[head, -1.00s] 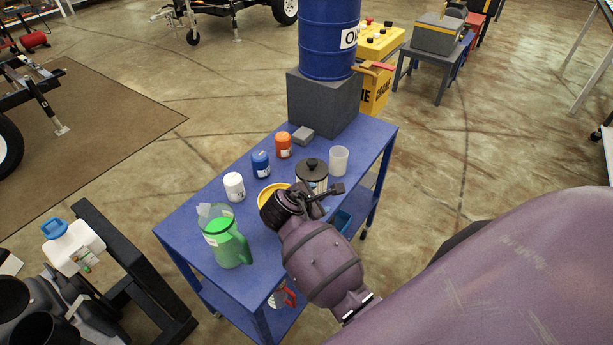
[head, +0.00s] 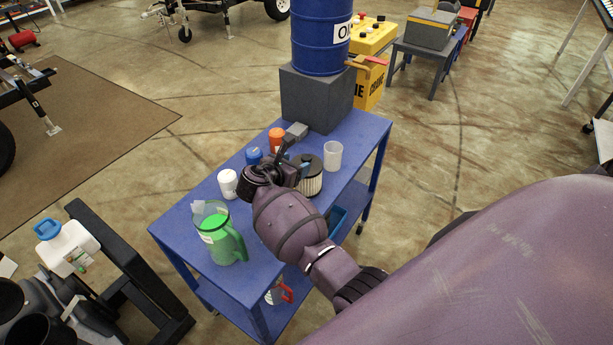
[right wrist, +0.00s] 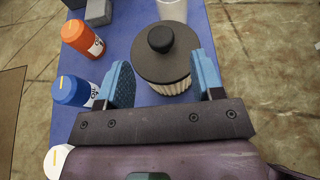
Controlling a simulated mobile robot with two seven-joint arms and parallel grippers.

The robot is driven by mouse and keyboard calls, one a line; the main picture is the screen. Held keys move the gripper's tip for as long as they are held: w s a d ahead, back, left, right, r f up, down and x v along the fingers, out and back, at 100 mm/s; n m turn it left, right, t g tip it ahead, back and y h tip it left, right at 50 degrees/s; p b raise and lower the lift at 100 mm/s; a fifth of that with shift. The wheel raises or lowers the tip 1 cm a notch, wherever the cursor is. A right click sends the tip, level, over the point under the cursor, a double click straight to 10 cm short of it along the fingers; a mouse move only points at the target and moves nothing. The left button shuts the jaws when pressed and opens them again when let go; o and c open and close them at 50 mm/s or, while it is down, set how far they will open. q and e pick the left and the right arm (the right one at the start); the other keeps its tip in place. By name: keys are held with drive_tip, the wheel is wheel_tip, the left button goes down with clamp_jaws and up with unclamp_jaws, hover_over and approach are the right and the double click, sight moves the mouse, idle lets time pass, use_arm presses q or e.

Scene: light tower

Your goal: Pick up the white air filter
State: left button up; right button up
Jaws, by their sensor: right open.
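The air filter, a cylinder with white pleated sides and a black knobbed top, stands upright on the blue cart in the head view (head: 313,184). It also shows in the right wrist view (right wrist: 172,84). My right gripper (head: 292,160) is open and empty at the filter's left side in the head view. In the right wrist view its blue fingers (right wrist: 160,80) are spread, with the filter just beyond and between them, towards the right finger. I cannot tell whether they touch it. My left gripper is not in view.
Blue (right wrist: 72,90) and orange (right wrist: 82,38) canisters stand left of the gripper in the wrist view. A white canister (head: 228,184), green jug (head: 220,240), clear cup (head: 333,156) and grey block (head: 296,131) share the cart (head: 262,262). A blue drum stands on a grey box (head: 318,98).

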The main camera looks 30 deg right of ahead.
sight(305, 158)
drive_tip(key=shift+r+x, duration=0.1)
drive_tip(key=shift+x, duration=1.3)
drive_tip(key=shift+r+x, duration=0.15)
drive_tip(key=shift+x, duration=1.2)
drive_tip(key=shift+d, duration=0.1)
clamp_jaws()
